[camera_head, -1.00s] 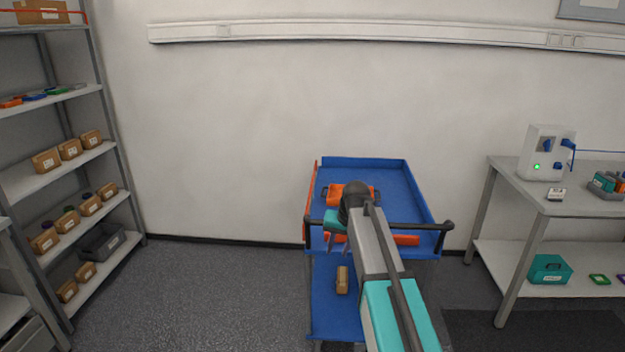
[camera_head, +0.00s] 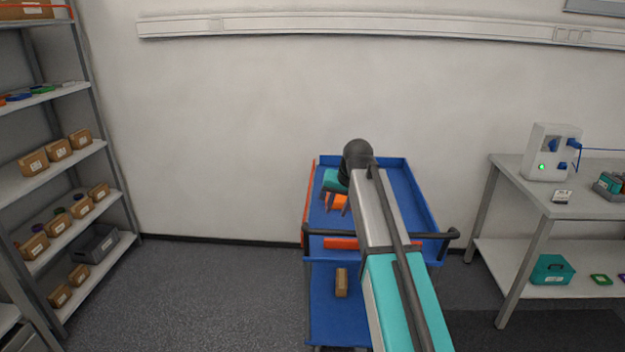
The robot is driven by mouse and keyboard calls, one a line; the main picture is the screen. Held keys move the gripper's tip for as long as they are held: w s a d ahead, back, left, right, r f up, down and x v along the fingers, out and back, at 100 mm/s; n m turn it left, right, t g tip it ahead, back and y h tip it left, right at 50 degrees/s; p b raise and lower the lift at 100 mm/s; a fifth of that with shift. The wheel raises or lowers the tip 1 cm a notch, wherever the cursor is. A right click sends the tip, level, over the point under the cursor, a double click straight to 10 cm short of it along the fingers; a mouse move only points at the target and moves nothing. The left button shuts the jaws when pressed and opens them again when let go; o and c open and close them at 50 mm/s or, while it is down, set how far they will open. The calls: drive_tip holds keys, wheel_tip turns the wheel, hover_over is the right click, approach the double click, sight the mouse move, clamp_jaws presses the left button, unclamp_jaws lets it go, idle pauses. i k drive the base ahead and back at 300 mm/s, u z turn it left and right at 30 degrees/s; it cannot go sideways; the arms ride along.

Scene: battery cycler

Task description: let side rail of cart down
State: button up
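The blue cart (camera_head: 405,185) stands against the wall, with an upper tray and a lower shelf (camera_head: 325,312). Its side rail (camera_head: 308,203) is the orange-red strip along the left edge of the upper tray, and it looks raised. My gripper (camera_head: 335,203) is over the left part of the upper tray, just right of the rail and apart from it. The fingers point down and look spread, with nothing seen held. An orange object (camera_head: 339,201) in the tray is partly hidden behind the gripper.
A dark handle (camera_head: 435,236) crosses the cart's front. A brown box (camera_head: 341,282) is on the lower shelf. A storage rack (camera_head: 85,165) stands left and a table (camera_head: 530,215) right. The floor left of the cart is free.

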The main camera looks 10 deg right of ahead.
sight(310, 186)
drive_tip(key=i, duration=1.7)
drive_tip(key=u, duration=0.05)
